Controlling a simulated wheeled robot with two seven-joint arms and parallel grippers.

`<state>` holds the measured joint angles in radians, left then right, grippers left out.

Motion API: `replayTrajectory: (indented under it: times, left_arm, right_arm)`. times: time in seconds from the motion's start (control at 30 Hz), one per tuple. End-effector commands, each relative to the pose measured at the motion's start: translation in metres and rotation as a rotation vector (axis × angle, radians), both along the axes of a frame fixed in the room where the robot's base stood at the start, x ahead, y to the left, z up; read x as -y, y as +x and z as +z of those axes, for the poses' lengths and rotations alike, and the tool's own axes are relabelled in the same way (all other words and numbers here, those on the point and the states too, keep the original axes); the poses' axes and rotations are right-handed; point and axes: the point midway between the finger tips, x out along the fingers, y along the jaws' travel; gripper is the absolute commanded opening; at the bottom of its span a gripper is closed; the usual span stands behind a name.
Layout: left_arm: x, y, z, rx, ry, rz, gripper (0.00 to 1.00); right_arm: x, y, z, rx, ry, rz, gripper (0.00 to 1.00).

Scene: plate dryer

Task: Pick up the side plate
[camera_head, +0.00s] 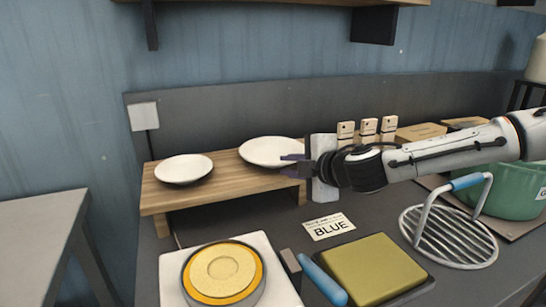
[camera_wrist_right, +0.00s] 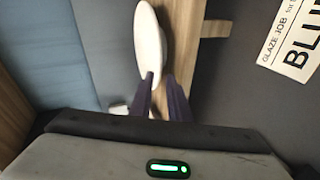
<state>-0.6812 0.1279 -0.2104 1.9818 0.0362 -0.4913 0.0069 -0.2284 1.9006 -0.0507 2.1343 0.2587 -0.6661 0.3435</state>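Two white plates rest on the wooden riser. One plate (camera_head: 183,169) is at its left end. The other, slightly larger in the picture, is the right plate (camera_head: 268,151), near the riser's right end. I cannot tell from looks alone which is called the side plate. My right gripper (camera_head: 291,165) is at the right plate's right rim. In the right wrist view its dark fingers (camera_wrist_right: 163,82) are close together, one on each side of the right plate's (camera_wrist_right: 149,40) rim, and seem shut on it. The plate still looks level and at riser height. My left gripper is out of view.
The wooden riser (camera_head: 165,195) stands on the dark worktop. In front are a round yellow piece (camera_head: 223,273), a blue-handled tool (camera_head: 323,279), an olive block (camera_head: 373,268) and a "BLUE" card (camera_head: 329,227). A wire rack (camera_head: 450,238) and green tub (camera_head: 512,195) are right.

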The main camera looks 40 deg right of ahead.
Motion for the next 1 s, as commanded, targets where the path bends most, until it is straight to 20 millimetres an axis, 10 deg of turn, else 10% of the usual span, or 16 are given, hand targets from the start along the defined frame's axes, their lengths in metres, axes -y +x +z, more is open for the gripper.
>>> replayTrajectory:
  times: [0.73,1.0]
  left_arm:
    - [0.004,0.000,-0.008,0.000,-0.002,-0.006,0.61]
    - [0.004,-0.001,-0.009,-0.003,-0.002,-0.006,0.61]
  right_arm:
    - [0.007,0.042,-0.017,0.000,0.001,0.002,0.16]
    - [0.007,0.042,-0.017,0.000,0.001,0.002,0.00]
